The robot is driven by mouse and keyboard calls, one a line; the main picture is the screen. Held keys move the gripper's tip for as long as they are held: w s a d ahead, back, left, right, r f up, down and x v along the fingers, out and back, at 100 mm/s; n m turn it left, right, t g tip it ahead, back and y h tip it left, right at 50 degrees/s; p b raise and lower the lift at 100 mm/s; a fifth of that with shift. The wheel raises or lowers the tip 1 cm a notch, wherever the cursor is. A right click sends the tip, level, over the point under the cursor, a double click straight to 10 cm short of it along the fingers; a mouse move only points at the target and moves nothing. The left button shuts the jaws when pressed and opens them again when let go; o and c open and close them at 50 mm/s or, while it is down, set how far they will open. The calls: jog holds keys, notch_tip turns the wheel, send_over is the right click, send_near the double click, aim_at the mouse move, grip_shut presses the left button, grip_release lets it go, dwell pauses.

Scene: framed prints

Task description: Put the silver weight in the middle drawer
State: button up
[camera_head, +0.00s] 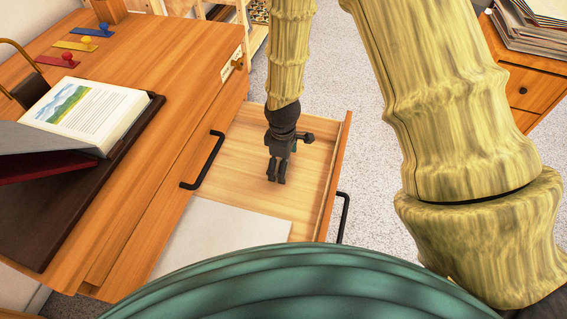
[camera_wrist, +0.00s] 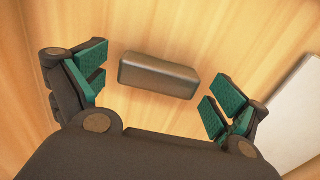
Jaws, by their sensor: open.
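The silver weight (camera_wrist: 158,75) is a grey metallic block with rounded edges. In the wrist view it lies on the light wooden floor of an open drawer, between and a little beyond the fingertips, touching neither. My gripper (camera_wrist: 155,90) is open and empty, with green pads on its fingers. In the head view my gripper (camera_head: 277,178) points down over the open drawer (camera_head: 305,160), and the weight cannot be made out there. A closed drawer with a black handle (camera_head: 203,160) sits above the open one.
White paper (camera_head: 220,240) lies in the near part of the open drawer; it also shows in the wrist view (camera_wrist: 300,115). A second cabinet (camera_head: 530,85) with magazines stands right. Grey floor lies between.

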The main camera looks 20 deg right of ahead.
notch_tip(320, 180, up, 12)
jog(key=p, duration=0.4)
jog(key=shift+f, duration=0.1)
